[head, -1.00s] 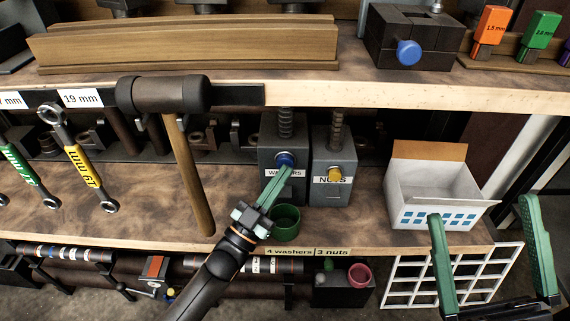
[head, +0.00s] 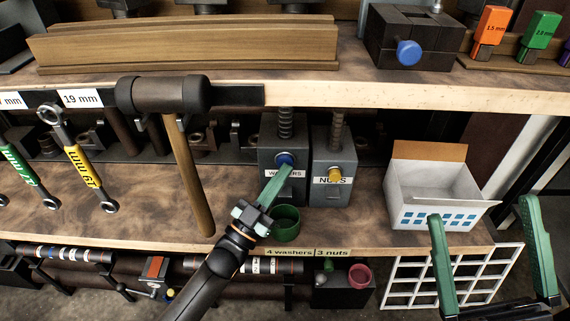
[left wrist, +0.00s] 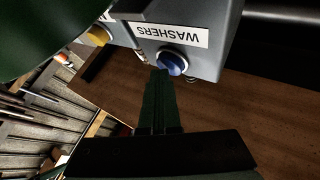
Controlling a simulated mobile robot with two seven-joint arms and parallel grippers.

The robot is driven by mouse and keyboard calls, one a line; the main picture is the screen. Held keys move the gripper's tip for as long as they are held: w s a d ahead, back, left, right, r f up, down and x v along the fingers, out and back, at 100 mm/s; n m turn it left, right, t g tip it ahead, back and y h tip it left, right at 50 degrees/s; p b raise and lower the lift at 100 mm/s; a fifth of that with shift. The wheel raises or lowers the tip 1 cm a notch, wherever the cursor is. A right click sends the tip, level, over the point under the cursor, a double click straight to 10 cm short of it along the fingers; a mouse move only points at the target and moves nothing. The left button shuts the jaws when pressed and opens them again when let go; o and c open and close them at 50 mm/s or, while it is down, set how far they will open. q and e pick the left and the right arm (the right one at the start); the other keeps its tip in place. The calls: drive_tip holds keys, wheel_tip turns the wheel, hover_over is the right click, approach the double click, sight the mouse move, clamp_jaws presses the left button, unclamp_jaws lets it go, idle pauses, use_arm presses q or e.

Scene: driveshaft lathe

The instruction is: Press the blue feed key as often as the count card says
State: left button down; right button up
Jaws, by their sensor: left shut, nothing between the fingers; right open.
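The blue feed key (head: 286,159) is a round button on the front of the grey box labelled WASHERS (head: 283,188). It also shows in the left wrist view (left wrist: 172,63). My left gripper (head: 284,174) is shut and empty, its green fingertips right at the key; I cannot tell whether they touch it. The count card (head: 308,252) on the shelf's front edge reads "4 washers | 3 nuts". A green cup (head: 286,224) stands below the washers box, partly behind my left gripper. My right gripper (head: 481,208) is open and empty at the lower right.
The grey NUTS box (head: 333,190) with a yellow key (head: 335,175) stands close on the right. A white carton (head: 435,195) stands further right. A hammer (head: 188,160) hangs left of the left gripper. An upper shelf edge (head: 400,97) runs above the boxes.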

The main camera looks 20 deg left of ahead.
use_arm(q)
drive_tip(key=shift+s+d+p, duration=0.25)
drive_tip(key=shift+s+p, duration=0.15)
drive_tip(key=shift+s, duration=0.55)
use_arm(e)
drive_tip(key=shift+r, duration=0.5)
use_arm(q)
drive_tip(key=s, duration=0.1)
drive_tip(key=s+d+p, duration=0.1)
drive_tip(key=s, duration=0.1)
drive_tip(key=s+p, duration=0.1)
drive_tip(key=shift+s+d, duration=0.25)
drive_tip(key=shift+s, duration=0.15)
use_arm(e)
wheel_tip(320, 180, up, 2)
drive_tip(key=shift+r, duration=0.1)
idle(1.4)
